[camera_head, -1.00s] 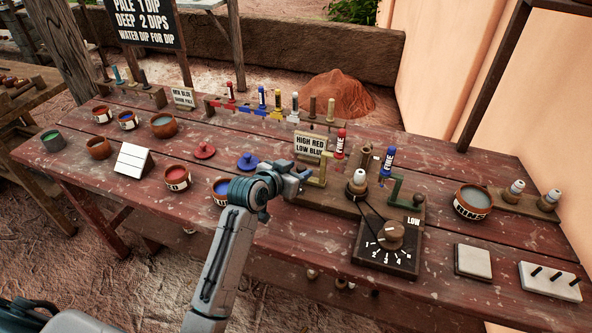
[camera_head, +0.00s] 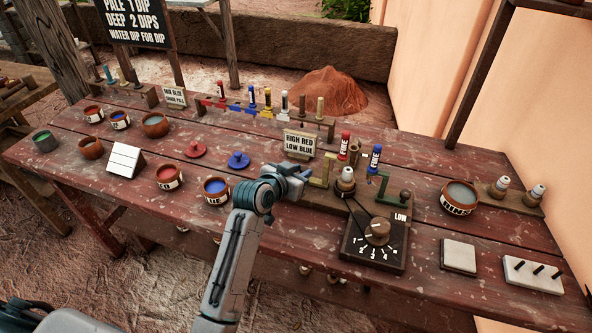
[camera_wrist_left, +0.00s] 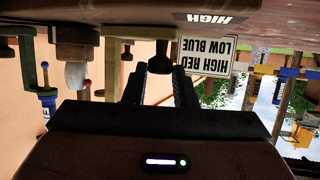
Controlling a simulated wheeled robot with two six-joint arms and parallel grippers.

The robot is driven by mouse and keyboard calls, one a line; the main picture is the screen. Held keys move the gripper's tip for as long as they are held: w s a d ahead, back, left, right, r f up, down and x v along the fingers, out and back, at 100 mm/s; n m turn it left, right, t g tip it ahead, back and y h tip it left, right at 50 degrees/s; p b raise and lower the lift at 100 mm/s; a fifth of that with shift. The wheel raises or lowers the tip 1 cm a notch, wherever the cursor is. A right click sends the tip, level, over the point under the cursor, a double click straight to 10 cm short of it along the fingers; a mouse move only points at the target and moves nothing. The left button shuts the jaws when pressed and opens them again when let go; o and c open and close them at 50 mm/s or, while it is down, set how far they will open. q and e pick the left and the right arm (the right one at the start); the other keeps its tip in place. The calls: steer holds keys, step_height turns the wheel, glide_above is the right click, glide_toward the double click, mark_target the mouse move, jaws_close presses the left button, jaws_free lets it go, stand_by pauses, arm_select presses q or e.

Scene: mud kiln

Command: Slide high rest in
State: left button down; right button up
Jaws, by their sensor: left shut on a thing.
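The high rest is a yellow-olive bent bracket (camera_head: 328,171) on the left side of the burner (camera_head: 346,182), its upright close to the burner. My left gripper (camera_head: 303,174) is at the rest's outer left end, shut on it; the gripped part is mostly hidden by the fingers. In the left wrist view, which is upside down, the fingers (camera_wrist_left: 160,88) close at a dark round knob (camera_wrist_left: 160,63). A dark plate reading HIGH (camera_wrist_left: 214,18) shows above it. A green bracket (camera_head: 388,190) with a dark knob stands right of the burner. My right gripper is not in view.
A HIGH RED LOW BLUE sign (camera_head: 299,143) stands behind the gripper. Red and blue FIRE tubes (camera_head: 375,159) stand by the burner. A dial box (camera_head: 374,240) sits in front. Red (camera_head: 169,176) and blue (camera_head: 215,190) pots stand to the left.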

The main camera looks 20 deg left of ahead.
arm_select(q)
steer(key=c, duration=1.5)
jaws_free()
steer(key=shift+d+f, duration=0.1)
steer(key=shift+d, duration=0.05)
steer(key=o, duration=0.3)
steer(key=shift+d, duration=0.25)
steer(key=shift+s+a, duration=0.2)
steer(key=shift+a, duration=0.05)
steer(key=b+v, duration=0.1)
steer(key=v, duration=0.9)
steer(key=shift+s+d+r, duration=0.1)
steer(key=shift+s+r, duration=0.05)
steer(key=shift+r, duration=0.15)
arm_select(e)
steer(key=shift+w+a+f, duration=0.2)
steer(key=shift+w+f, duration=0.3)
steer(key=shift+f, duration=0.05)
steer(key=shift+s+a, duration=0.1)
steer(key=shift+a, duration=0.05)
